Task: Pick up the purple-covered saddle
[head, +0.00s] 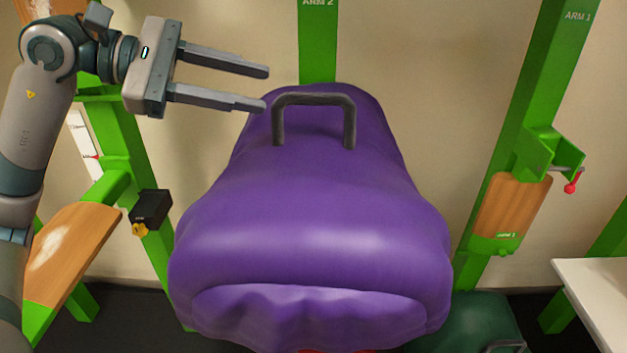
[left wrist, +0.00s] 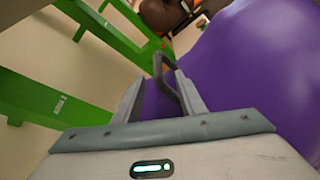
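The purple-covered saddle (head: 310,230) fills the middle of the head view, with a dark grey handle (head: 314,99) standing up near its far end. My left gripper (head: 266,88) is open and comes in from the left, its fingertips just left of the handle in the picture. In the left wrist view the open fingers (left wrist: 157,97) point toward the handle (left wrist: 170,72), which shows at and between the fingertips. I cannot tell whether they touch. The purple cover (left wrist: 255,75) fills the right side there. My right gripper is in neither view.
Green posts stand behind the saddle (head: 317,45) and at the right (head: 535,80), the latter bearing a wooden pad (head: 513,208). A black box (head: 150,210) hangs at the left. A dark green case (head: 470,325) sits low right, near a white table (head: 600,290).

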